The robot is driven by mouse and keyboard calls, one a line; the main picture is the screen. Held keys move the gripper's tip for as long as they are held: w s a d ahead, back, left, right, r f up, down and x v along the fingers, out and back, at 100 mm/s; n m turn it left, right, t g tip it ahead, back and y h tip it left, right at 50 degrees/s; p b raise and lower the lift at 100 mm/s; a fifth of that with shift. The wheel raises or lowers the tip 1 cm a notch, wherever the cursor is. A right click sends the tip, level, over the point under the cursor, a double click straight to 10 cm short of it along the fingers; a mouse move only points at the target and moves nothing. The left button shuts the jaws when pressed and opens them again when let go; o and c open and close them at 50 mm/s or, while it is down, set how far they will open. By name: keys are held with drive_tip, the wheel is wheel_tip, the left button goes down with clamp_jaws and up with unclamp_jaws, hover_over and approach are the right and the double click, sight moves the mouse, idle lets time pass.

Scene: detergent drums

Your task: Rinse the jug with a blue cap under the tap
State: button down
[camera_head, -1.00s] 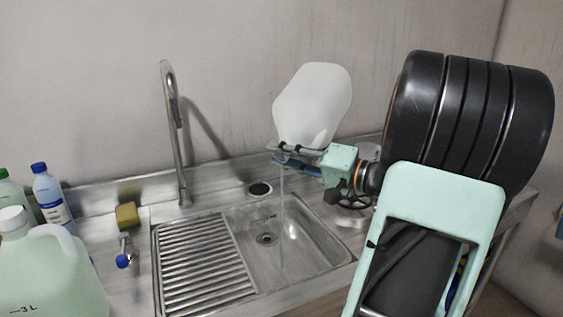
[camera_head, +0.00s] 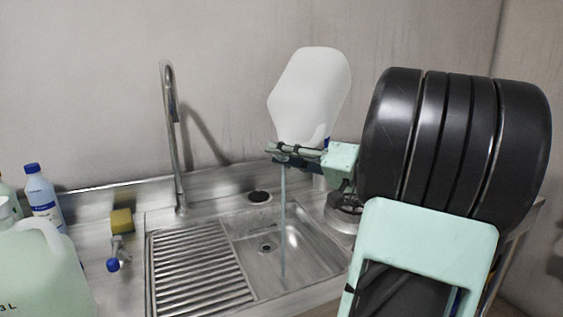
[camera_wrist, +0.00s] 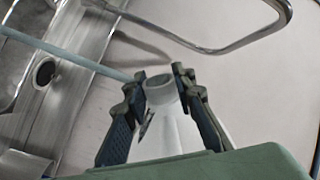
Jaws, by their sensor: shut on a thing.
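A white jug (camera_head: 312,95) is held upside down above the sink basin, its body up and its neck down at my gripper. My gripper (camera_head: 278,152) is shut on it around the neck. In the wrist view, my gripper's fingers (camera_wrist: 160,82) flank the pale, open-looking neck (camera_wrist: 160,92); I see no cap on it. A thin greenish stream (camera_head: 283,215) falls from beside the neck into the basin (camera_head: 310,250). It crosses the left of the wrist view (camera_wrist: 65,55). The tall curved tap (camera_head: 174,140) stands left of the jug, apart from it; no water shows at its spout.
A ribbed drainboard (camera_head: 200,268) lies left of the basin. On the left counter are a large green jug (camera_head: 40,265), a blue-capped bottle (camera_head: 42,195), a yellow sponge (camera_head: 121,221) and a small blue-ended fitting (camera_head: 113,262). The wall is close behind.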

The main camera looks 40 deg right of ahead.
drive_tip(key=shift+n+b, duration=2.3)
drive_tip(key=shift+b, duration=2.7)
idle(1.7)
